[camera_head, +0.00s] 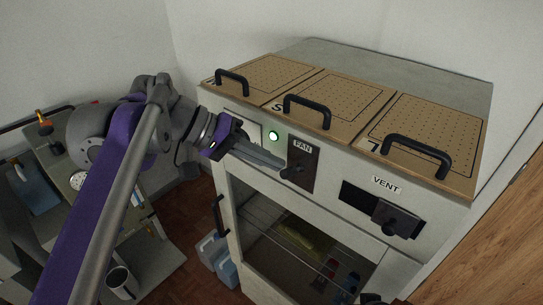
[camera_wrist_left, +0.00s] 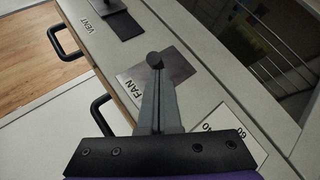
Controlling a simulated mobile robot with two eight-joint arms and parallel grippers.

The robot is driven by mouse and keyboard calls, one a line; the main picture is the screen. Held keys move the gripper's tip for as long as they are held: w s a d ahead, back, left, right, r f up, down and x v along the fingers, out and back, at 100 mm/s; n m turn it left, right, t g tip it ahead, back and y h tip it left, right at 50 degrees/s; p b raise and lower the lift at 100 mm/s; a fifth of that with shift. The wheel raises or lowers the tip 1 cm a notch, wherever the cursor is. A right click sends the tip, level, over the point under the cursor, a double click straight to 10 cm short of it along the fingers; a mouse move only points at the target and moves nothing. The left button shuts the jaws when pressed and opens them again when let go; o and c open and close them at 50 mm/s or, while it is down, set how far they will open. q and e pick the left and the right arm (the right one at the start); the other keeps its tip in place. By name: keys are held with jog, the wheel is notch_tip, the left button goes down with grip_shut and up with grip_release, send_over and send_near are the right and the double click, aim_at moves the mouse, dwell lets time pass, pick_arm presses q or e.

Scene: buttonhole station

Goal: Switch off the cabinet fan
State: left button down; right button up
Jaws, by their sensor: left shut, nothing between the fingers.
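The white cabinet (camera_head: 335,170) has a dark FAN plate (camera_head: 303,155) on its front panel. A black knob (camera_head: 290,172) sticks out from the lower left of the plate. A green lamp (camera_head: 273,136) glows left of the plate. My left gripper (camera_head: 280,164) is shut and empty, its fingertips right at the knob. In the left wrist view the FAN plate (camera_wrist_left: 178,67) lies behind the fingers (camera_wrist_left: 155,75), and the knob (camera_wrist_left: 155,59) shows just past their tips. I cannot tell whether they touch it. My right gripper does not show.
Perforated lids with black handles (camera_head: 307,110) lie on top. A VENT slider (camera_head: 397,218) sits right of the fan plate. Below is a glazed compartment (camera_head: 285,235) with racks. A shelf unit with a mug (camera_head: 122,283) stands at the left.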

pick_arm(q)
jog(key=f+h, duration=0.1)
jog(key=f+m+t+h+b, duration=0.1)
jog(key=s+m+t+h, duration=0.1)
jog(key=shift+a+f, duration=0.3)
jog(key=shift+f, duration=0.1)
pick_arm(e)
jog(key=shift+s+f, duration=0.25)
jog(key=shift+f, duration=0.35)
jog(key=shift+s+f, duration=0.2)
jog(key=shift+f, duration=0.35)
pick_arm(q)
jog(key=shift+w+r, duration=0.1)
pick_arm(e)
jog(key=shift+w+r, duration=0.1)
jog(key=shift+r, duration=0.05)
